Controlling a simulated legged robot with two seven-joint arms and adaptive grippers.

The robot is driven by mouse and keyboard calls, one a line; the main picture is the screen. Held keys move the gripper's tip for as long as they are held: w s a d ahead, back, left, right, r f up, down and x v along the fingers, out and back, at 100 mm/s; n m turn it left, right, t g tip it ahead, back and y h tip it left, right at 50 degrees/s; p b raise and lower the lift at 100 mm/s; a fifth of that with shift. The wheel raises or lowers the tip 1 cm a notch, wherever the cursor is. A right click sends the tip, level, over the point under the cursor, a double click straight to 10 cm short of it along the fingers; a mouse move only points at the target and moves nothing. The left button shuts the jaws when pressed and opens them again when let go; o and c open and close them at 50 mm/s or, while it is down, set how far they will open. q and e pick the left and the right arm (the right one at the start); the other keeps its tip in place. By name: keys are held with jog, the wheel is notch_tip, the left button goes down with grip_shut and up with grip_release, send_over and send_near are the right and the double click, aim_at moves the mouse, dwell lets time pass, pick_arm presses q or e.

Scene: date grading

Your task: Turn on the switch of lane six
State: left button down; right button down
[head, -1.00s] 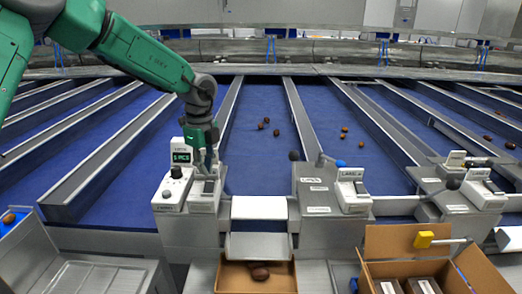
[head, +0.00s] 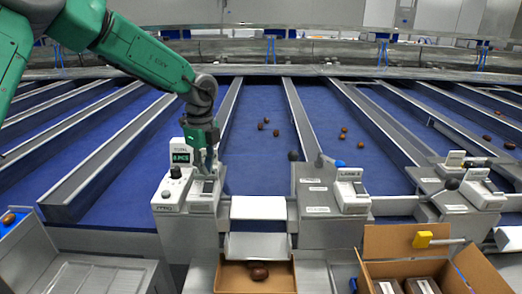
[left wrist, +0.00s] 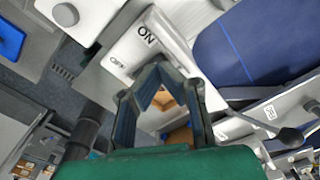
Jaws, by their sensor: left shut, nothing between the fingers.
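My left gripper (head: 206,168) is shut and empty, pointing down over a pale switch box (head: 204,203) left of centre in the head view. The box has a dark rocker switch (head: 208,186) on its sloped face, just below the fingertips. In the left wrist view the gripper (left wrist: 158,72) is close to the box face (left wrist: 125,50), which carries ON and OFF marks. Whether the fingertips touch the rocker I cannot tell. Any lane label on this box is hidden or unreadable. My right gripper is not in view.
A counter with a green display (head: 181,157) and a knob stands just left of the switch box. Another switch box (head: 352,191) is to the right. A carton (head: 229,279) with dates sits below the chute (head: 258,208). Blue lanes (head: 258,150) with a few dates lie behind.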

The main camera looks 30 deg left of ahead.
pick_arm(q)
jog(key=shift+d, duration=0.7)
jog(key=shift+a+f+b, duration=0.3)
jog(key=shift+a+f, duration=0.3)
jog(key=shift+a, duration=0.05)
jog(key=shift+d+f, duration=0.15)
jog(key=shift+d, duration=0.35)
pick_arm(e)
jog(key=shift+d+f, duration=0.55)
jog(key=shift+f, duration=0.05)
pick_arm(q)
jog(key=shift+f, duration=0.15)
